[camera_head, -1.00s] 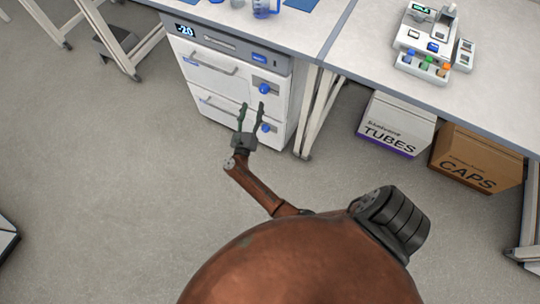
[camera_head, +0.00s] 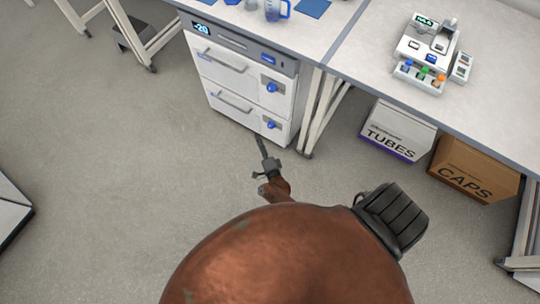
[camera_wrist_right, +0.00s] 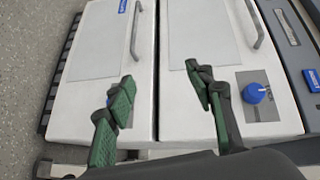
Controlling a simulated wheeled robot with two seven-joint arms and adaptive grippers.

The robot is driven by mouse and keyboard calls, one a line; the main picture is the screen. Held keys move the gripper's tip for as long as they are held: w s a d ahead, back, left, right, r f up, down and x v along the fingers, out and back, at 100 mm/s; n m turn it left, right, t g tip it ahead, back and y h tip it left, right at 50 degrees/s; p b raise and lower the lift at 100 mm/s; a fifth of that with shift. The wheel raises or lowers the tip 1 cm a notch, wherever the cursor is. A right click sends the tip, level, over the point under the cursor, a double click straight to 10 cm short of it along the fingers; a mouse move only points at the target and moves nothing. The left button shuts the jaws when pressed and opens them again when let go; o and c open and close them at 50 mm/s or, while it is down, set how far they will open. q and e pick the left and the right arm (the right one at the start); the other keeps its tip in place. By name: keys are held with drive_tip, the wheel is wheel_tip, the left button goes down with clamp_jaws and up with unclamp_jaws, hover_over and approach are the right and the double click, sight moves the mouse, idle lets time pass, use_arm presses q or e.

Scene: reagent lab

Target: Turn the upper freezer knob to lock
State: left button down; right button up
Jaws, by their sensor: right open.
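The freezer (camera_head: 228,68) is a white cabinet under the bench with two drawers. The upper knob (camera_head: 272,87) is blue, on a grey plate at the right of the upper drawer. The lower blue knob (camera_head: 271,124) sits below it. My right gripper (camera_head: 262,146) is below and in front of the freezer, apart from both knobs. In the right wrist view, the green-padded fingers of the right gripper (camera_wrist_right: 163,92) are open with nothing between them. There the upper knob (camera_wrist_right: 255,93) lies right of the right finger, outside the jaws. Its lock marking is too small to read.
A display (camera_head: 202,28) reading -20 tops the freezer. Drawer handles (camera_head: 222,60) stick out from the front. A bench leg (camera_head: 318,112) stands right of the freezer, then a TUBES box (camera_head: 397,130) and a CAPS box (camera_head: 474,168). The floor (camera_head: 130,150) in front is clear.

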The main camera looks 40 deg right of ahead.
use_arm(q)
drive_tip(key=shift+w+r+p, duration=0.3)
drive_tip(key=shift+r+p, duration=0.2)
drive_tip(key=shift+r, duration=0.05)
drive_tip(key=shift+w+r+p, duration=0.25)
drive_tip(key=shift+r+p, duration=0.25)
drive_tip(key=shift+r, duration=0.05)
use_arm(e)
drive_tip(key=s+a+f+n+g+y, duration=0.1)
drive_tip(key=s+f+n+g+y, duration=0.1)
drive_tip(key=s+f+n, duration=0.4)
drive_tip(key=shift+s+a+f+n+g+y, duration=0.3)
drive_tip(key=shift+s+f+g+y, duration=0.15)
drive_tip(key=shift+s+f, duration=1.15)
drive_tip(key=shift+s+r, duration=0.15)
drive_tip(key=shift+r, duration=0.05)
